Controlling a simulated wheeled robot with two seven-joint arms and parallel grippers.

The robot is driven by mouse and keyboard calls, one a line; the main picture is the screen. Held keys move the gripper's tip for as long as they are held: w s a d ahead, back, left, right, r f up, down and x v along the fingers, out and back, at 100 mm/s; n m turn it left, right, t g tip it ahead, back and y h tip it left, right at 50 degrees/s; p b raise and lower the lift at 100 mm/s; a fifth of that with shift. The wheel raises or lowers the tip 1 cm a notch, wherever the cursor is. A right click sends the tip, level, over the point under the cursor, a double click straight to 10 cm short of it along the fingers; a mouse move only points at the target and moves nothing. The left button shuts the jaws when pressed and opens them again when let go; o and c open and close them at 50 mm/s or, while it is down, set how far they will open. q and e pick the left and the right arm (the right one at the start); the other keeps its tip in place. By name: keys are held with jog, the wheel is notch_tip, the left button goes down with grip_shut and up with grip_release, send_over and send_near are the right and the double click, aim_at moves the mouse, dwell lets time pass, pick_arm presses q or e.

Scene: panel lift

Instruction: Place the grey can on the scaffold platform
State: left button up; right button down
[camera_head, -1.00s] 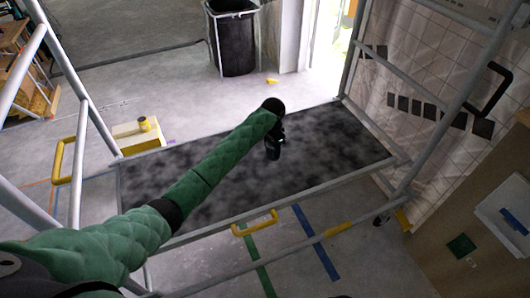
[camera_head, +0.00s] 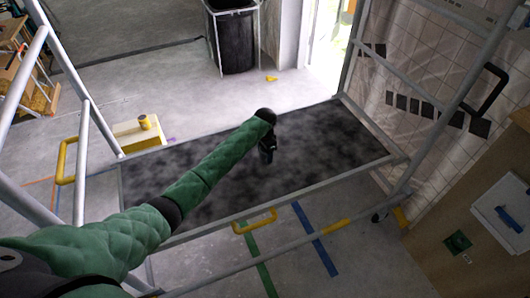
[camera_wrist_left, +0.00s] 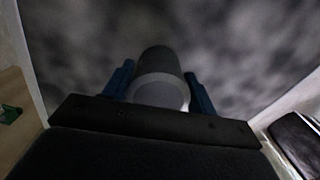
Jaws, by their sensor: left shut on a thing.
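The scaffold platform (camera_head: 320,140) is a dark, mottled board in a pale metal frame. My left arm reaches across it from the left, and my left gripper (camera_head: 267,155) is over the board's middle. In the left wrist view the gripper (camera_wrist_left: 160,88) has its two blue fingers on either side of the grey can (camera_wrist_left: 160,85) and is shut on it. The dark platform surface lies beyond the can; I cannot tell whether the can touches it. In the head view the can is not clearly distinguishable from the dark gripper. My right gripper is not in view.
Scaffold rails and posts (camera_head: 395,75) stand at both ends. Yellow handles (camera_head: 254,222) sit on the near edge and left side. A black bin (camera_head: 236,40) stands farther back. The platform's right part is bare.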

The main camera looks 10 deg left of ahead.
pick_arm(q)
jog(key=o, duration=1.1)
jog(key=shift+f, duration=0.1)
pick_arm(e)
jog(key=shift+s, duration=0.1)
pick_arm(q)
jog(key=shift+r, duration=0.25)
notch_tip(320, 180, up, 12)
jog(key=b, duration=0.2)
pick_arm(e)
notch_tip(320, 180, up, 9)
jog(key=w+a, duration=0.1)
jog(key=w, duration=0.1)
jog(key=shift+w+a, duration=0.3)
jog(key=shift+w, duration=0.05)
pick_arm(q)
jog(key=shift+f, duration=0.15)
